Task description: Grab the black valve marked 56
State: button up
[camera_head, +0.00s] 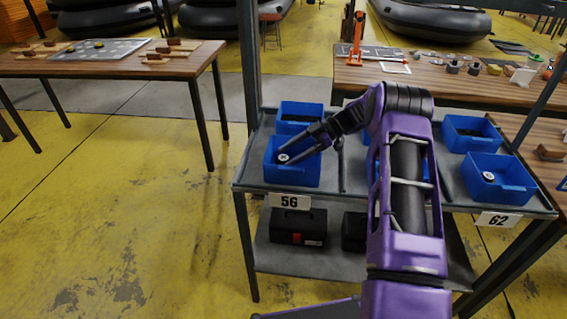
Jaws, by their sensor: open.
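A black valve with a pale round face (284,158) lies in the front left blue bin (292,178). A white label reading 56 (290,202) is on the shelf edge below that bin. My purple arm comes in from the lower right. My gripper (288,157) is open, with its two dark fingers pointing down and left over the bin. The fingertips are at or just above the valve, one on each side of it in the picture. I cannot tell whether they touch it.
Another blue bin (299,112) stands behind. At the right, a bin with a pale-faced part (497,179) stands by label 62 (498,221). Black toolboxes (298,227) sit on the lower shelf. Wooden tables stand behind left (110,65) and right (470,90). The yellow floor at left is clear.

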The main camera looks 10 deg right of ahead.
jog(key=c, duration=1.1)
jog(key=shift+r, duration=0.1)
